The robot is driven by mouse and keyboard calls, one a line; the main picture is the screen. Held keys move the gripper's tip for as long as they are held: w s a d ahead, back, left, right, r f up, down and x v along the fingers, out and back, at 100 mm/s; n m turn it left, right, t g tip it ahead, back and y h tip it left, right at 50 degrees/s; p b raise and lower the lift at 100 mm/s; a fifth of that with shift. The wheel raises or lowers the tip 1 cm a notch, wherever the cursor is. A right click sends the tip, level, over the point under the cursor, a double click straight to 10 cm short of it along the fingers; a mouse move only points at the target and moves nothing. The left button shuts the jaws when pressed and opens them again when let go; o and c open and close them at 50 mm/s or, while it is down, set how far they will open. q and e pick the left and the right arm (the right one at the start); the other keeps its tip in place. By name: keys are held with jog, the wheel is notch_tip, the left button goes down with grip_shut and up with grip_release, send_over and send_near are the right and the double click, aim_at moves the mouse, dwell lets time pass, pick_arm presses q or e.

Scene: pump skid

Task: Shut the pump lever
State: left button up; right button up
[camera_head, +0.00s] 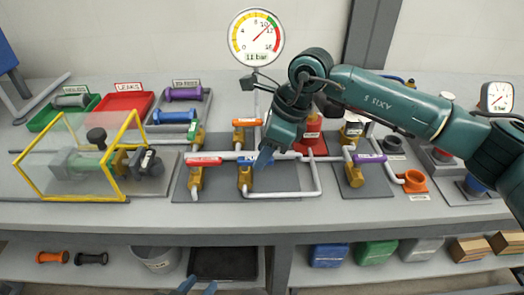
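Several coloured levers sit on brass valves along the bench: a red lever (204,161), a blue lever (246,161), an orange lever (247,122), a green lever (195,134) and a purple lever (370,158). Their labels are too small to read, so I cannot tell which is the pump lever. My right gripper (264,160) points down at the right end of the blue lever, and its blue fingertips overlap it in the view. I cannot tell whether they touch or grip it. My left gripper (197,288) shows only as two separated blue fingertips at the bottom edge, open and empty.
A round gauge (256,37) reads about 11 bar. A yellow-framed clear guard (78,158) stands at left, near green (48,121) and red (112,115) trays. Pipes and a red part (312,140) crowd my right gripper. The bench's front strip is mostly clear.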

pick_arm(q)
jog(key=shift+w, duration=0.1)
pick_arm(e)
jog(key=shift+a+f, duration=0.25)
jog(key=shift+f, duration=0.35)
jog(key=shift+c, duration=0.6)
grip_shut()
jog(key=shift+w+f+n+b, duration=0.2)
jog(key=shift+n+b, duration=0.1)
jog(key=shift+b, duration=0.2)
jog(key=shift+w+n+b, duration=0.1)
jog(key=shift+n+b, duration=0.2)
jog(key=shift+b, duration=0.1)
jog(key=shift+w+r+n+g, duration=0.1)
jog(key=shift+r+n+g, duration=0.05)
jog(key=shift+n+g, duration=0.25)
pick_arm(q)
jog(key=shift+w+f, duration=0.1)
jog(key=shift+f, duration=0.35)
pick_arm(e)
jog(key=shift+r, duration=0.1)
